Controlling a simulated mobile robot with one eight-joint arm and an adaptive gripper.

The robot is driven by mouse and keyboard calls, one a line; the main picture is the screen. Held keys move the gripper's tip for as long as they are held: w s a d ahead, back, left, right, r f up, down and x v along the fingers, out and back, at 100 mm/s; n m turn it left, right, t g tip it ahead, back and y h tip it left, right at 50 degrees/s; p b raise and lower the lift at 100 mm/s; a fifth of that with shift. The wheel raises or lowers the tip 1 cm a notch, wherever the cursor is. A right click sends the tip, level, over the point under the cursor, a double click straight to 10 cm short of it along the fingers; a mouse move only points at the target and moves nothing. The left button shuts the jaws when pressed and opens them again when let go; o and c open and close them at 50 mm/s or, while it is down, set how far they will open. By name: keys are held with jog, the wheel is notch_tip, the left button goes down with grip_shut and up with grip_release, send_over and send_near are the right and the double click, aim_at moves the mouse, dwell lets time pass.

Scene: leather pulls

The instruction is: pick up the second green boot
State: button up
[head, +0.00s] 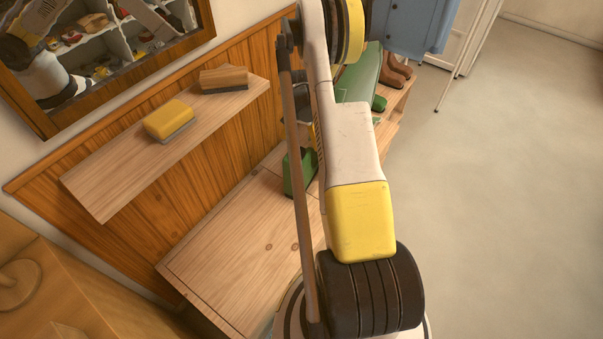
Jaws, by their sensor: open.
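A green boot (367,75) shows past my arm on the wooden bench, toward its far end, partly covered by the arm. Another green piece (298,173) shows on the bench left of my arm, nearer to me. The arm and a thin rod in front of it hide much of this piece, so I cannot tell whether it is the second boot. My arm rises across the middle of the view and leaves at the top edge. I cannot make out my gripper or its fingers.
Brown boots (396,72) stand at the far end of the bench (245,262). A wall shelf (110,188) holds a yellow brush (169,120) and a wooden brush (224,78). A mirror (190,48) hangs above. A blue garment (412,25) hangs at the back. The floor (510,190) at right is clear.

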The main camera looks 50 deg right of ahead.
notch_tip(320, 180, down, 8)
jog(key=b, duration=0.3)
jog(key=shift+d+r+b, duration=0.1)
jog(key=shift+d+b, duration=0.05)
jog(key=shift+b, duration=0.25)
jog(key=shift+r, duration=0.1)
jog(key=c, duration=1.5)
